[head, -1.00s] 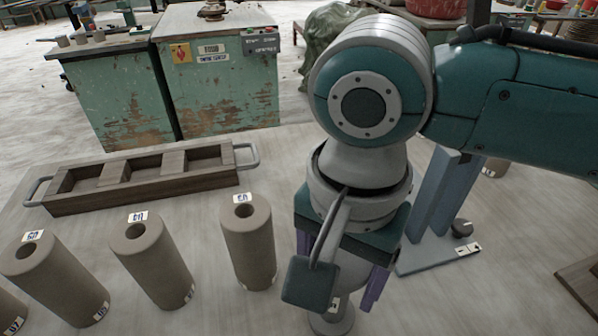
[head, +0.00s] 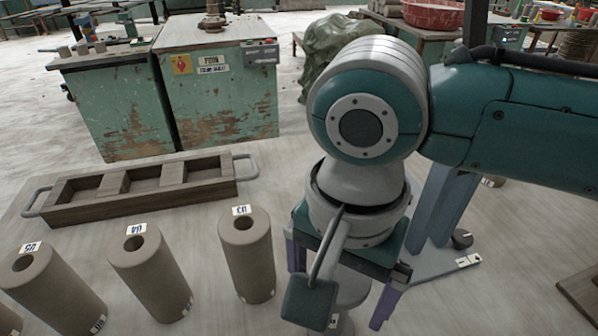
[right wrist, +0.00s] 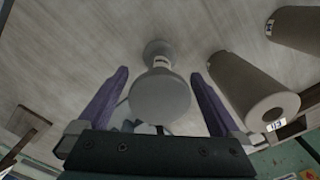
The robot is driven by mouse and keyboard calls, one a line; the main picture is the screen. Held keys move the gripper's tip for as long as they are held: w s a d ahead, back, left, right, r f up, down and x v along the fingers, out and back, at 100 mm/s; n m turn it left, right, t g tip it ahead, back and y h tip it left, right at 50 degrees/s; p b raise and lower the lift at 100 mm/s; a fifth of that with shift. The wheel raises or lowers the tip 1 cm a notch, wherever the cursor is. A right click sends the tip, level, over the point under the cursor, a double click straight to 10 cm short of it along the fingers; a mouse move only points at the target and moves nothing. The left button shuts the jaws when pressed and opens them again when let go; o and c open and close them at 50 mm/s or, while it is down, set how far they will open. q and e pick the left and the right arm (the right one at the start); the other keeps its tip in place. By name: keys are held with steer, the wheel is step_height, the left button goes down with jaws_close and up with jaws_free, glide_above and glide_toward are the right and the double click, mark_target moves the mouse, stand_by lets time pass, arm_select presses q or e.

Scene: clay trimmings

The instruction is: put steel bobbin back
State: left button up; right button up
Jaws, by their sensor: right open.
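The steel bobbin (head: 350,289), a grey spool with a flange at each end, stands on the table below my right gripper. My right arm and wrist partly hide it in the head view. In the right wrist view the bobbin (right wrist: 160,97) sits between the two purple fingers, its near flange facing the camera. My right gripper (right wrist: 158,100) is open, with a visible gap between each finger and the bobbin. In the head view its fingers (head: 338,283) straddle the bobbin. My left gripper is out of view.
Several clay cylinders with label tags, including one (head: 247,262) just left of the gripper, stand in a row. A wooden tray (head: 140,210) with three empty compartments lies behind them. A blue post stand (head: 440,205) with a base plate is close on the right.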

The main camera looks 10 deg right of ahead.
step_height(320, 180, up, 12)
steer(key=shift+f+p, duration=0.1)
steer(key=shift+p, duration=1)
steer(key=s+a+f+n+t+y, duration=0.1)
steer(key=s+a+f+n+y, duration=0.25)
steer(key=s+n, duration=0.2)
steer(key=s+d+f+n+t+h, duration=0.1)
steer(key=s+d+n, duration=0.1)
steer(key=d, duration=0.4)
steer(key=s+d+f+n+t+h, duration=0.1)
steer(key=s+d+n+h, duration=0.1)
steer(key=d, duration=0.5)
steer(key=s+n, duration=0.1)
steer(key=s, duration=0.1)
steer(key=shift+s+f+t, duration=0.3)
steer(key=shift+s, duration=0.05)
step_height(320, 180, up, 41)
steer(key=p, duration=4.1)
steer(key=shift+r, duration=0.2)
steer(key=shift+a, duration=0.1)
